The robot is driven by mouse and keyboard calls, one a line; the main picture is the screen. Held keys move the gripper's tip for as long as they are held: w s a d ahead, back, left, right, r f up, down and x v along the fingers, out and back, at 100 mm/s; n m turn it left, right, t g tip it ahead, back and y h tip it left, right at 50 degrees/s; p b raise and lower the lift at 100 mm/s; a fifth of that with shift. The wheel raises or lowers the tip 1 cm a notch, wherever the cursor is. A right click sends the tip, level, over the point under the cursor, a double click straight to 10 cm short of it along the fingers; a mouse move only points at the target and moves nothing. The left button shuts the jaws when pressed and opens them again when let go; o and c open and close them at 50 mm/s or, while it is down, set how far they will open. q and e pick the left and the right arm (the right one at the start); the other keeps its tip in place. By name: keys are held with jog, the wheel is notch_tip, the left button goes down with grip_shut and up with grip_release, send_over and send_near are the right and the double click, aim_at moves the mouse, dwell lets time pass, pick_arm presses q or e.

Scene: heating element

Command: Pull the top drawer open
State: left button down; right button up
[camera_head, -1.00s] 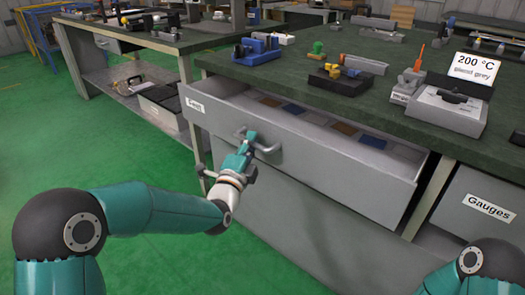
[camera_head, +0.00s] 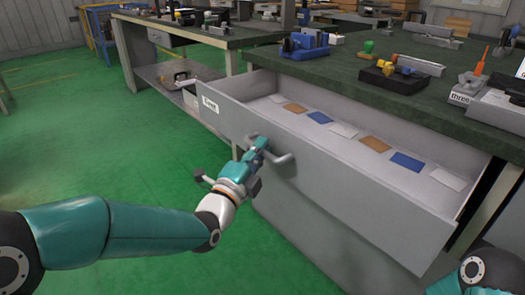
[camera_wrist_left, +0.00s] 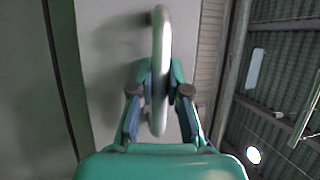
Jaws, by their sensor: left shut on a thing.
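The top drawer (camera_head: 335,170) is grey and stands well out from under the green bench top in the head view. Several white, tan and blue flat pieces lie on its floor. A white label is on its front at the left. The drawer's bow handle (camera_head: 286,158) is on the front, and it also shows in the left wrist view (camera_wrist_left: 160,60). My left gripper (camera_head: 258,150) is at the handle, and in the left wrist view its two fingers (camera_wrist_left: 160,95) are on either side of the bar, shut on it. No right gripper shows in the head view.
The green bench top (camera_head: 340,72) carries a blue fixture (camera_head: 303,46), a black block with yellow parts (camera_head: 398,78) and other tools. A second bench (camera_head: 190,34) stands behind at the left. The green floor (camera_head: 110,150) on the left is clear.

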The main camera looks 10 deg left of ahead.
pick_arm(q)
jog(key=c, duration=1.1)
grip_release()
jog(key=shift+d+f, duration=0.1)
jog(key=shift+f, duration=0.15)
jog(key=shift+c, duration=0.2)
jog(key=shift+r, duration=0.1)
jog(key=v, duration=1.2)
